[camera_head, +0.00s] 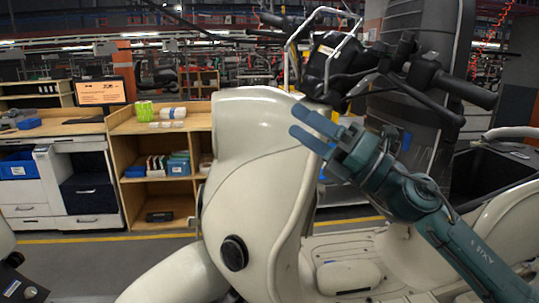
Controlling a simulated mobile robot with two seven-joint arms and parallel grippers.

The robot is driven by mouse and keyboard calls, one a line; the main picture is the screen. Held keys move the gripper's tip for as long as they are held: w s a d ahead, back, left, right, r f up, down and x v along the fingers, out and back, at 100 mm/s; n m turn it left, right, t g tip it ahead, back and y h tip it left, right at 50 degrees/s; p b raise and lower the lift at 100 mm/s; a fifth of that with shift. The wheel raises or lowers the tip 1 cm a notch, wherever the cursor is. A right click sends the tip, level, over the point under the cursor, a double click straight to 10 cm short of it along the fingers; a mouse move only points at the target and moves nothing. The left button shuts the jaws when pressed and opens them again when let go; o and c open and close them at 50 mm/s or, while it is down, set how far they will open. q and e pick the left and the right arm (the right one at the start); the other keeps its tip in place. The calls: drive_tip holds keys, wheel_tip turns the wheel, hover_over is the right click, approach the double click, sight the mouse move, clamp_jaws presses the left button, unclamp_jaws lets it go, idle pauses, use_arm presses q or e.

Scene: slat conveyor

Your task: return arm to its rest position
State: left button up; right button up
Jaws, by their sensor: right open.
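My right arm (424,202) comes in from the lower right and reaches up and to the left. My right gripper (299,122) has two blue fingers spread apart, with nothing seen between them. It shows in front of the upper edge of a cream scooter's front shield (250,150), below the handlebar. I cannot tell whether the fingers touch the shield. My left gripper is not in view.
The scooter fills the middle, with its handlebar (455,85) close above my right arm and its footboard (345,277) below. A wooden shelf (160,188) and workbench (60,129) stand at the left. Grey floor with a yellow line (105,238) shows between.

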drive_tip(key=s+d+f+m+t+h, duration=0.15)
drive_tip(key=d+f+m+h, duration=0.25)
drive_tip(key=f+m+h, duration=0.45)
drive_tip(key=s+d+f+m+t+h, duration=0.1)
drive_tip(key=d+f+m+t+h, duration=0.3)
drive_tip(key=f+m, duration=0.7)
drive_tip(key=s+d+f+m+t+h, duration=0.1)
drive_tip(key=d+f+m+h, duration=0.4)
drive_tip(key=f+m+h, duration=0.5)
drive_tip(key=s+d+f+m+g+y, duration=0.1)
drive_tip(key=s+f+m+g, duration=0.3)
drive_tip(key=s+f+g, duration=0.65)
drive_tip(key=s+d+f+m+g+y, duration=0.1)
drive_tip(key=s+f+m+g, duration=0.4)
drive_tip(key=s, duration=1)
drive_tip(key=w+a+f+n+t+y, duration=0.1)
drive_tip(key=w+a+f+t+y, duration=0.1)
drive_tip(key=w+a+f+t, duration=0.3)
wheel_tip(320, 180, down, 5)
drive_tip(key=t, duration=0.4)
drive_tip(key=shift+w+a+n+y, duration=0.3)
drive_tip(key=shift+w+n+y, duration=0.05)
